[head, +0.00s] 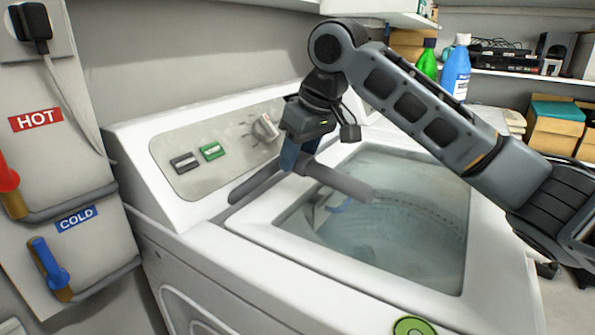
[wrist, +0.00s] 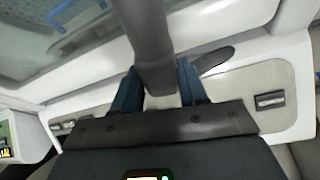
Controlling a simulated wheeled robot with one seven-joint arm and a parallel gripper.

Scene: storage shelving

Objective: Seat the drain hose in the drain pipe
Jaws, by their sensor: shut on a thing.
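The dark grey drain hose (head: 338,180) is held in my gripper (head: 296,162) above the washing machine's back edge. My gripper's blue fingers are shut on its middle. One arm of the hose reaches right over the glass lid, and the other reaches lower left over the machine top. In the wrist view the hose (wrist: 152,40) rises from between the fingertips (wrist: 160,88) and runs out of the top of the frame. I cannot pick out a drain pipe opening in either view.
The white washer (head: 200,240) has a control panel (head: 215,150) with a knob. At the left are wall boxes with a red HOT valve (head: 8,180) and blue COLD valve (head: 48,262). A plug and cord (head: 32,25) hang above. Bottles (head: 456,72) and boxes stand behind my arm.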

